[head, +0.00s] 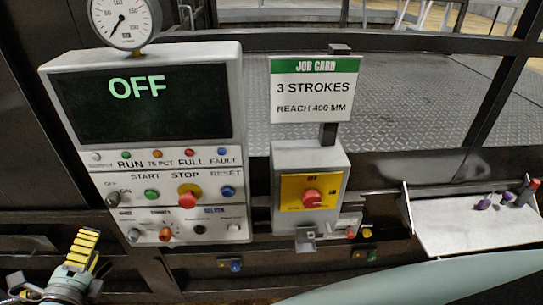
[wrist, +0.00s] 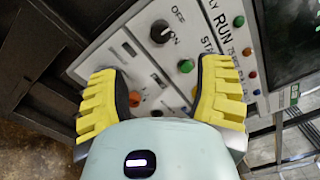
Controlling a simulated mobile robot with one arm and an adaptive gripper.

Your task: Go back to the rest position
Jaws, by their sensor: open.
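My gripper (head: 86,243) is at the lower left of the head view, in front of and below the left side of the control panel (head: 72,165). In the wrist view my gripper (wrist: 161,100) is open, with its two yellow ridged fingers apart and nothing between them. Past the fingers the panel shows tilted, with a black selector knob (wrist: 161,32), a green button (wrist: 186,66) and an orange-red knob (wrist: 134,99). No contact between fingers and panel is visible.
The panel's display (head: 140,105) reads OFF, with a gauge (head: 122,20) above. A job card (head: 314,92) reads 3 strokes, reach 400 mm. Below it is a red rotary switch (head: 312,198) on a grey box. A white tray (head: 450,236) with small items is at right.

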